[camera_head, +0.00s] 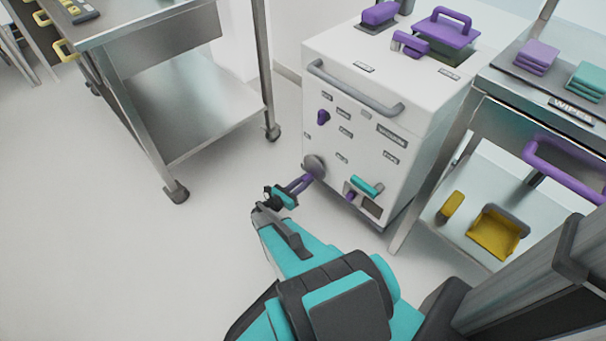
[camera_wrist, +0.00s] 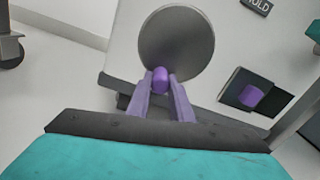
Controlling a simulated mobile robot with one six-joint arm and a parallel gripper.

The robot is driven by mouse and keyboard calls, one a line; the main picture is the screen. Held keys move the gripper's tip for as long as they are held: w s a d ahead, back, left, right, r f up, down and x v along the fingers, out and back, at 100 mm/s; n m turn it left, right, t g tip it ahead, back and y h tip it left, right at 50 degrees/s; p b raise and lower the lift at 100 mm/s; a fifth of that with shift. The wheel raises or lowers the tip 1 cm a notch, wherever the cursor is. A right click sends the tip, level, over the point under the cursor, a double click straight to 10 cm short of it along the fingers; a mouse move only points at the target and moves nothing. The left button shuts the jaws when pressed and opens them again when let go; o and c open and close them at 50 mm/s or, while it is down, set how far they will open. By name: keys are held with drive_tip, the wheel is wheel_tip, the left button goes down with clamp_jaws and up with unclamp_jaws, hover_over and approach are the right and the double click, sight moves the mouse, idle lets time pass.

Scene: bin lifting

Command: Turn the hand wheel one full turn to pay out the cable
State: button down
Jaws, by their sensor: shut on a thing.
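The hand wheel is a grey metal disc (camera_head: 314,164) low on the front of the white cabinet (camera_head: 355,125). In the wrist view the disc (camera_wrist: 177,42) faces me, with a small purple knob (camera_wrist: 160,80) near its lower left rim. My gripper (camera_head: 307,179) reaches the wheel from the front left. In the wrist view its two purple fingers (camera_wrist: 161,86) stand on either side of the knob and are shut on it. The knob is hard to make out in the head view. No cable can be made out.
A teal handle (camera_head: 366,186) and a purple knob (camera_head: 350,196) sit right of the wheel. A grey bar handle (camera_head: 355,88) crosses the cabinet above. The floor (camera_head: 120,250) at left is clear.

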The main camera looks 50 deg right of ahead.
sight(319, 179)
drive_tip(key=s+n+p, duration=0.1)
drive_tip(key=n, duration=0.1)
drive_tip(key=n+p, duration=0.1)
drive_tip(key=p, duration=0.1)
drive_tip(key=s+n+p, duration=0.1)
drive_tip(key=n, duration=0.1)
drive_tip(key=shift+s+a+r+n+p, duration=0.15)
drive_tip(key=shift+s+r+n+p, duration=0.15)
drive_tip(key=shift+s+p, duration=0.1)
drive_tip(key=shift+s+r+n, duration=0.15)
drive_tip(key=shift+s+n, duration=0.3)
drive_tip(key=shift+n, duration=0.75)
drive_tip(key=shift+s+r+n, duration=0.25)
drive_tip(key=shift+s+n, duration=0.1)
drive_tip(key=shift+n, duration=0.65)
drive_tip(key=c, duration=1.6)
unclamp_jaws()
drive_tip(key=shift+a, duration=0.15)
drive_tip(key=shift+w+a+b, duration=0.15)
drive_tip(key=shift+a+b, duration=0.5)
drive_tip(key=shift+a, duration=1.6)
drive_tip(key=shift+w+a+b, duration=0.2)
drive_tip(key=shift+a+b, duration=0.4)
drive_tip(key=shift+a, duration=1.65)
drive_tip(key=shift+w+a+b, duration=0.15)
drive_tip(key=shift+a+b, duration=0.5)
drive_tip(key=shift+a, duration=1.6)
